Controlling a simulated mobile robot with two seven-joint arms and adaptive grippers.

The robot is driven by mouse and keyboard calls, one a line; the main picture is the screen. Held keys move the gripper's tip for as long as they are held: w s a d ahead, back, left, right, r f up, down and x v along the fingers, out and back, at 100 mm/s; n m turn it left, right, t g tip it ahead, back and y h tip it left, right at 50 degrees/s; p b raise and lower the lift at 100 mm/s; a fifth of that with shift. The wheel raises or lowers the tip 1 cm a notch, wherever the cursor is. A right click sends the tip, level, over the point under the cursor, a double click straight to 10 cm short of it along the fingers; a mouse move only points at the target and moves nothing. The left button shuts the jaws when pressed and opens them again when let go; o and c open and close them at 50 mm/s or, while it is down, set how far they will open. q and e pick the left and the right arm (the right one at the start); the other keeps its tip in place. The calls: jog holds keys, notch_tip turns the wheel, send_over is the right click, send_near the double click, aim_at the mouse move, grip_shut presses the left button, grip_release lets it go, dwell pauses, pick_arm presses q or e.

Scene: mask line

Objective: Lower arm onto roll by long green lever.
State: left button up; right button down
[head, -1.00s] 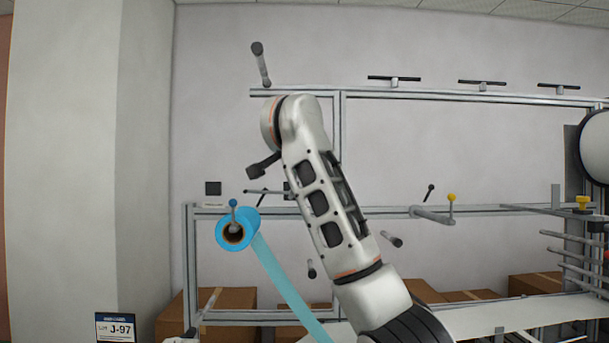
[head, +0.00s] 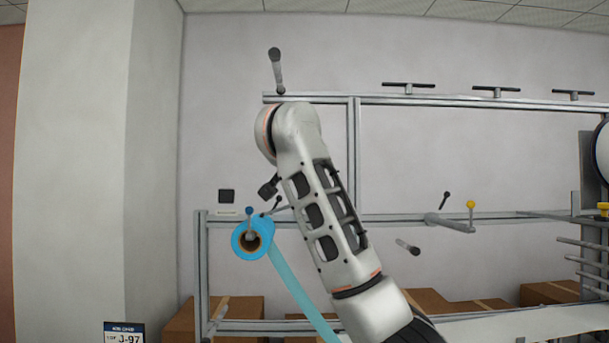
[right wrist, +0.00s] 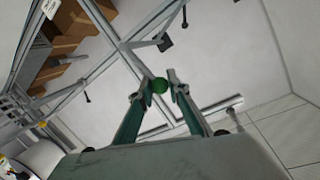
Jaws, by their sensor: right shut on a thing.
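The blue roll (head: 239,241) sits on the frame at the left in the head view, with a brown core and a light blue strip running down to the right. My right arm covers the frame just right of the roll. In the right wrist view my right gripper (right wrist: 160,79) is shut on a round green knob (right wrist: 160,87), held between the fingertips. The rest of the green lever and its link to the arm over the roll cannot be made out. My left gripper is out of view.
A grey frame (head: 430,101) spans the wall. A dark-tipped rod (head: 275,70) rises above its left end. A yellow-knobbed lever (head: 471,209) stands to the right. Cardboard boxes (head: 242,311) lie below. A J-97 sign (head: 124,335) is at lower left.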

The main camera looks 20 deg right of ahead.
jog(key=shift+a+f, duration=0.1)
jog(key=c, duration=1.9)
grip_release()
jog(key=shift+s, duration=0.1)
jog(key=v, duration=1.1)
jog(key=shift+s+a, duration=0.2)
jog(key=shift+s, duration=0.15)
